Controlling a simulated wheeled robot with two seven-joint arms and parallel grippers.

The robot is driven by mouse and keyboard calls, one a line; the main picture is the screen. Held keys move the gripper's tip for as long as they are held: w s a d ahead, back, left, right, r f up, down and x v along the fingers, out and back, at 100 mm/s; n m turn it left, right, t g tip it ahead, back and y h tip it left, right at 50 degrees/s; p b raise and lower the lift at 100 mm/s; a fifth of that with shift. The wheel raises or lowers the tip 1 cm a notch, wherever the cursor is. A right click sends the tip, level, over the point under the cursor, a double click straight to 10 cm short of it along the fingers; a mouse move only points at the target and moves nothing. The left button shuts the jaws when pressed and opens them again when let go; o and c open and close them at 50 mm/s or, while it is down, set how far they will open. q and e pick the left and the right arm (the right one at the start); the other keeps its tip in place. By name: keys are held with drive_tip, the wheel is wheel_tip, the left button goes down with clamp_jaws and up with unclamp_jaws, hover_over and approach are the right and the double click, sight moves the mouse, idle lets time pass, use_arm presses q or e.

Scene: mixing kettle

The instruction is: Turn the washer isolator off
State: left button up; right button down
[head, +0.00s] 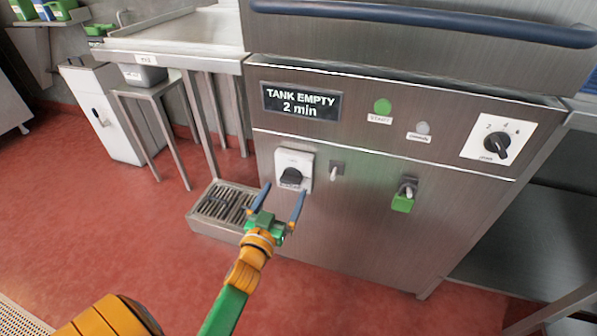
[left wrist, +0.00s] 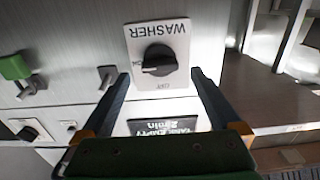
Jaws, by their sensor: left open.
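The washer isolator is a black rotary knob (head: 291,178) on a white plate (head: 295,158) on the steel machine's front. In the left wrist view, upside down, the knob (left wrist: 158,60) sits on a plate marked WASHER (left wrist: 160,30). Its grip lies roughly sideways, with the pointer end towards the ON mark at left; the OFF mark is at the plate's lower edge. My left gripper (head: 285,191) is open and empty in front of the knob. In the wrist view its fingers (left wrist: 160,75) stand either side of the knob, apart from it. My right gripper is not in view.
The machine's front also carries a TANK EMPTY display (head: 300,102), a green start button (head: 383,106), a numbered dial (head: 497,145), a small lever (head: 335,172) and a green padlock (head: 403,203). A floor drain grate (head: 222,205) lies at left. Red floor is clear at left.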

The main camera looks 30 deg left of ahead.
sight(289, 184)
use_arm(q)
drive_tip(key=shift+b+x, duration=0.35)
drive_tip(key=shift+x, duration=0.75)
drive_tip(key=shift+w, duration=0.35)
drive_tip(key=shift+w+a, duration=0.2)
drive_tip(key=shift+w, duration=0.3)
drive_tip(key=c, duration=1.3)
drive_tip(key=shift+r, duration=0.1)
drive_tip(key=shift+c, duration=0.2)
drive_tip(key=n+p, duration=0.1)
drive_tip(key=n, duration=0.1)
drive_tip(key=n+p, duration=0.1)
drive_tip(key=n, duration=0.1)
drive_tip(key=shift+r, duration=0.35)
drive_tip(key=n+p, duration=0.2)
drive_tip(key=n, duration=0.6)
drive_tip(key=shift+f+p, duration=0.2)
drive_tip(key=shift+p, duration=0.1)
drive_tip(key=n, duration=0.4)
drive_tip(key=shift+f+n+b, duration=0.3)
drive_tip(key=o, duration=1)
drive_tip(key=shift+n, duration=0.5)
drive_tip(key=o, duration=0.4)
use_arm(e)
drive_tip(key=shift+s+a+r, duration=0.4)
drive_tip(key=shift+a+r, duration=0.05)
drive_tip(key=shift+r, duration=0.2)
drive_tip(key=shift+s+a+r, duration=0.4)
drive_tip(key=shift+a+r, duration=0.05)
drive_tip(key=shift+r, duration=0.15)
